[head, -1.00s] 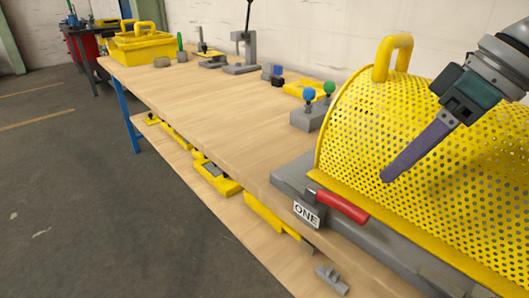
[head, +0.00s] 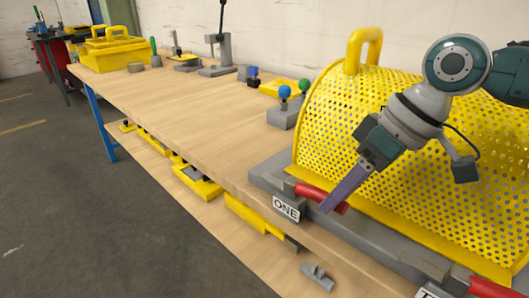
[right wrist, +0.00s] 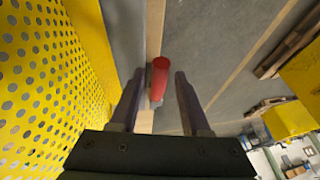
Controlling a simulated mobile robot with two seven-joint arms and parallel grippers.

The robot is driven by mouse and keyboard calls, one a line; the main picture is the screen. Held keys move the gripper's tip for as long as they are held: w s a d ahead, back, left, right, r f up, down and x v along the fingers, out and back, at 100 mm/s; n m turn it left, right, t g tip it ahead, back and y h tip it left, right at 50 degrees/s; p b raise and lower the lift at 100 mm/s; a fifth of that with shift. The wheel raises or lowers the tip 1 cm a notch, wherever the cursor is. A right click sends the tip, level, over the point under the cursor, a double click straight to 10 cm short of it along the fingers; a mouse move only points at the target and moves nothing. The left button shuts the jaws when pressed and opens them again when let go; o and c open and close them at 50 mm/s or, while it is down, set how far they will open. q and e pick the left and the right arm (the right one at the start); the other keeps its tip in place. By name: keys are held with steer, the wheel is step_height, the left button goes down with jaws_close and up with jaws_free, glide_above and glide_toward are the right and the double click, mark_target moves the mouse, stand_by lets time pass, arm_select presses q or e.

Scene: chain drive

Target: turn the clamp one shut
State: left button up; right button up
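Clamp one has a red handle (head: 312,193) and a grey block behind a white plate marked ONE (head: 286,209). It sits at the front edge of the grey base under the yellow mesh guard (head: 400,150). My right gripper (head: 328,208) is at the handle and hides part of it in the head view. In the right wrist view the handle (right wrist: 158,78) stands between the two open fingers (right wrist: 158,85), with gaps on both sides. My left gripper is not in view.
A second marked clamp with a red handle (head: 487,288) is at the bottom right. The yellow guard is close beside my right gripper. A block with blue and green knobs (head: 284,116) stands behind. The wooden bench top (head: 190,115) is mostly clear.

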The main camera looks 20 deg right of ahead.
jaws_close()
stand_by(1.1)
